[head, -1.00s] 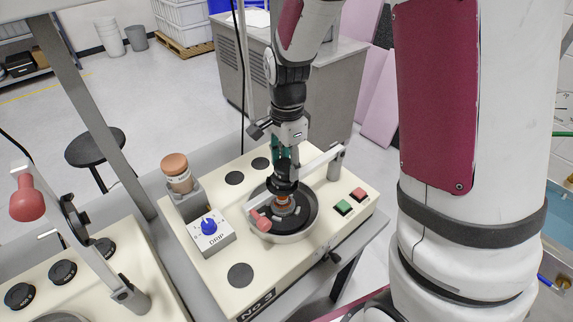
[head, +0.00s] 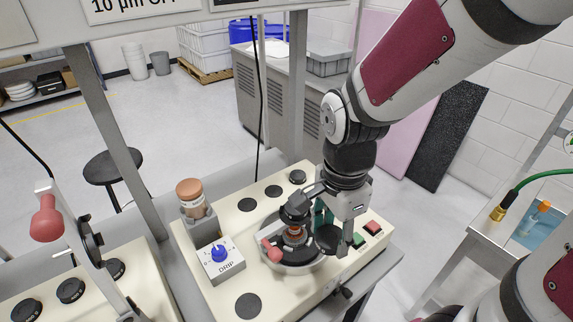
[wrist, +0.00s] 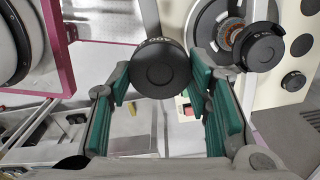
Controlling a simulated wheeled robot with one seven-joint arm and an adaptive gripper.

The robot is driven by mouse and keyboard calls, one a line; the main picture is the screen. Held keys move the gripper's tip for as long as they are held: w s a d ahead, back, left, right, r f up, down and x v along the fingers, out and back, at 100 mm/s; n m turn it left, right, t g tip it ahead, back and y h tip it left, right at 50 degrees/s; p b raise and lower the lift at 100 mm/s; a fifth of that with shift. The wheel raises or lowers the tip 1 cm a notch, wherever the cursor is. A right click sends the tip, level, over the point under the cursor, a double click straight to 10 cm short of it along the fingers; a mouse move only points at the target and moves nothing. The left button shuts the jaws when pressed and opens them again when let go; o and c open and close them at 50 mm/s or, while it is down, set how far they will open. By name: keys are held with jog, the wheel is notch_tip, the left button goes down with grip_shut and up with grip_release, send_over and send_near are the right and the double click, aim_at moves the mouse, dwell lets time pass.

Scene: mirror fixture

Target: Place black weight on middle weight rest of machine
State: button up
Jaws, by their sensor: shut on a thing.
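My gripper (head: 326,222) is shut on a black round weight (head: 328,240), held above the right front of the cream machine (head: 215,285). In the wrist view the weight (wrist: 160,70) sits between the green finger pads (wrist: 205,85), its flat face toward the camera. The middle weight rest (head: 273,191) is a bare dark disc in a row of three on the machine top. The left rest (head: 247,204) is bare too. The right one (head: 297,177) seems to carry a weight. Another black weight (head: 295,206) sits on the holder over the round plate.
A copper-topped bottle (head: 190,192) and the DRIP box (head: 220,262) with a blue knob stand left of the plate. A red-handled arm (head: 272,250) crosses the plate. Green and red buttons (head: 373,228) are at the right. A second machine stands at left.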

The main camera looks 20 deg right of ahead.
jog(key=w+f+b, duration=0.3)
jog(key=w+b, duration=0.1)
jog(key=w, duration=1.5)
jog(key=b, duration=0.3)
send_over(275, 191)
notch_tip(275, 191, down, 6)
jog(key=f, duration=0.1)
jog(key=shift+f+b, duration=0.8)
jog(key=shift+f, duration=3.75)
jog(key=shift+f, duration=0.15)
jog(key=o, duration=1.5)
